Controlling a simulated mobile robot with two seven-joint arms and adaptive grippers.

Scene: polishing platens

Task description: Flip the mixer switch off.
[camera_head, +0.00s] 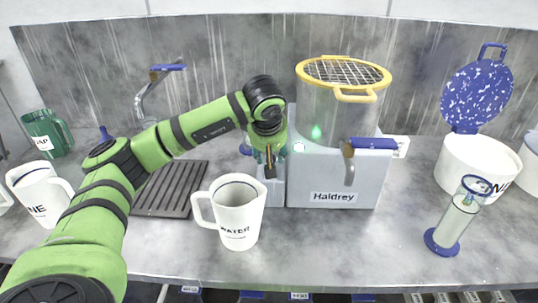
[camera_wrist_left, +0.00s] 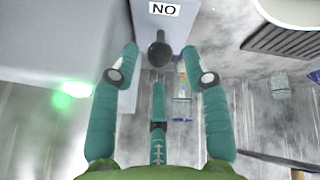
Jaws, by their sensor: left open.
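The mixer (camera_head: 332,178) is a pale grey base marked "Haldrey", with a clear vessel (camera_head: 345,116) and a yellow-rimmed mesh lid on top. Its green lamp (camera_head: 299,147) is lit and glows in the left wrist view (camera_wrist_left: 75,88). The switch is a dark round-ended lever (camera_wrist_left: 159,50) beside a label that reads as an upside-down "ON" (camera_wrist_left: 164,9). My left gripper (camera_head: 270,158) is over the left side of the mixer. Its fingers are open, with the lever between the fingertips, and no contact is visible.
A white "WATER" jug (camera_head: 238,215) stands close in front of my left gripper. A blue-handled tap (camera_head: 350,160) projects from the mixer's front. A dark slatted rack (camera_head: 170,190) lies left. A glass cylinder (camera_head: 455,220) and white tub (camera_head: 470,165) stand right, with clear counter between.

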